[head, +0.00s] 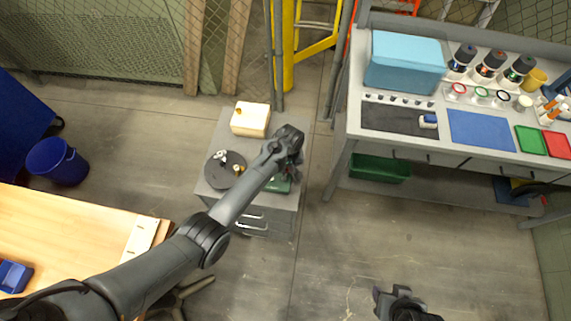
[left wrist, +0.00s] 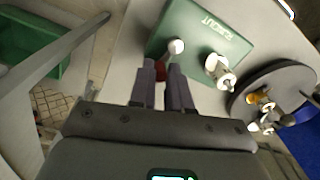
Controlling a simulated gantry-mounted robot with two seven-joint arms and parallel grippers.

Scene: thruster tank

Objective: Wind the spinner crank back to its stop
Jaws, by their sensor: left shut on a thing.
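A green box with white lettering (left wrist: 205,35), which I take to be the spinner's body, lies on a grey cabinet top. In the head view its green edge (head: 278,185) shows under my left gripper (head: 291,168). In the left wrist view my left gripper (left wrist: 161,85) has its fingers close together at the box's edge, shut on a small red part (left wrist: 161,70), seemingly the crank. A white round knob (left wrist: 176,46) stands just beyond the fingertips. The fingers hide most of the crank. My right gripper (head: 398,296) is at the bottom of the head view, away from the cabinet; its jaws are unclear.
A white fitting (left wrist: 219,70) is at the box's side. A dark round disc (head: 225,170) with small parts and a cream box (head: 250,119) share the cabinet top. A workbench (head: 350,125) stands right, a wooden table (head: 60,225) left. Floor is clear between cabinet and workbench.

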